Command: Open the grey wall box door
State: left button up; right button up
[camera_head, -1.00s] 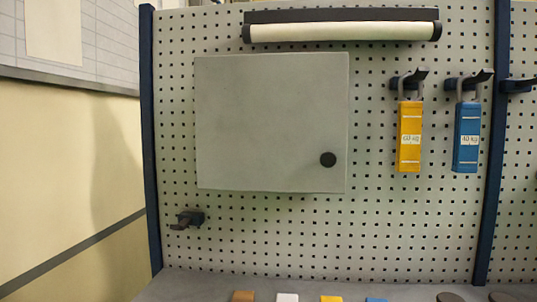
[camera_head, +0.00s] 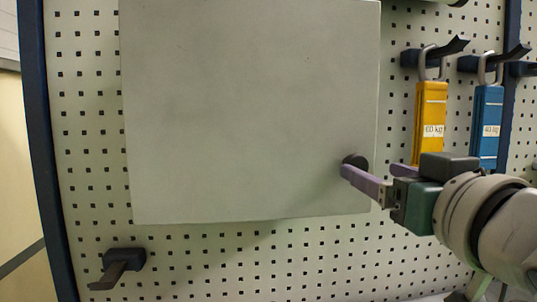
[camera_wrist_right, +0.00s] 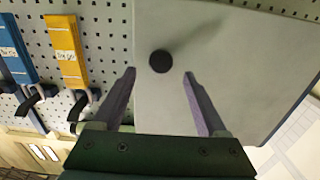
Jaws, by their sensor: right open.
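The grey wall box door (camera_head: 245,110) fills the middle of the head view and looks shut. Its round black knob (camera_head: 355,161) sits near the lower right corner. The knob (camera_wrist_right: 160,61) also shows in the right wrist view against the grey door (camera_wrist_right: 225,60). My right gripper (camera_head: 365,178) is open at the knob, with one finger partly in front of it. In the right wrist view its purple fingers (camera_wrist_right: 158,85) stand apart, with the knob beyond and between their tips, and nothing held. I cannot tell whether a finger touches the door. My left gripper is not in view.
A yellow block (camera_head: 430,115) and a blue block (camera_head: 487,125) hang from hooks on the pegboard, right of the door and just above my right arm. An empty dark hook (camera_head: 125,262) juts out at the lower left. The pegboard below the door (camera_head: 270,260) is clear.

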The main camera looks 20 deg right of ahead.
aim_at(359, 165)
jog(key=p+x, duration=0.1)
jog(key=x, duration=0.2)
jog(key=shift+w+r, duration=0.15)
jog(key=shift+w, duration=0.2)
jog(key=shift+w+d+p, duration=0.15)
jog(key=shift+w+p, duration=0.25)
jog(key=shift+w, duration=0.15)
jog(key=shift+c, duration=0.3)
grip_shut()
dwell(0.4)
